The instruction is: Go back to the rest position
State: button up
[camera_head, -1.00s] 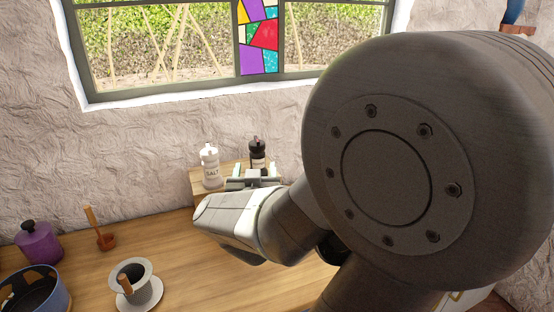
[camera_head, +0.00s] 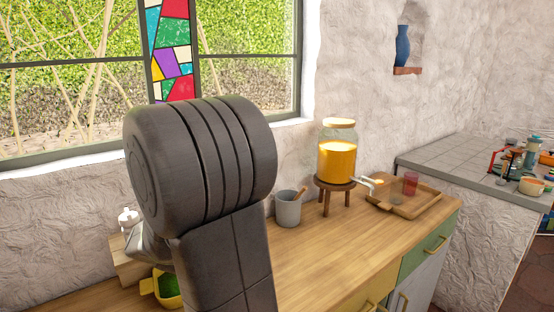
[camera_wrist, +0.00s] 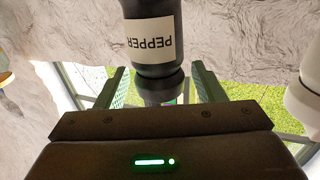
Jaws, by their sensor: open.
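The black pepper bottle (camera_wrist: 152,45) with a cream PEPPER label shows upside down in the wrist view. My gripper (camera_wrist: 162,82) is open, with one green finger on each side of the bottle's narrow dark end in the picture. I cannot tell whether they touch it. Part of a white bottle (camera_wrist: 304,92) shows at the right edge of that view. In the head view my dark arm covers my gripper and the pepper bottle. A white bottle top (camera_head: 128,216) shows just left of my arm, above a wooden stand (camera_head: 130,264).
A yellow container with green contents (camera_head: 166,288) sits close by my arm. To the right stand a grey cup (camera_head: 288,211), a juice dispenser (camera_head: 337,160) on a wooden stool, and a wooden tray (camera_head: 408,205) with a red glass (camera_head: 410,183). The front of the counter (camera_head: 320,262) is clear.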

jog(key=shift+w+a, duration=0.1)
jog(key=shift+w, duration=0.25)
jog(key=shift+s, duration=0.1)
jog(key=v, duration=1.3)
jog(key=x, duration=1.3)
jog(key=shift+w+f+y+b, duration=0.2)
jog(key=shift+f+y+b, duration=0.1)
jog(key=shift+b, duration=0.25)
jog(key=shift+s+r+n+g+y+b, duration=0.2)
jog(key=shift+n+g+y+b, duration=0.1)
jog(key=shift+n+y+b, duration=0.25)
jog(key=shift+w+n+y, duration=0.1)
jog(key=shift+n+y, duration=0.25)
jog(key=shift+y, duration=0.1)
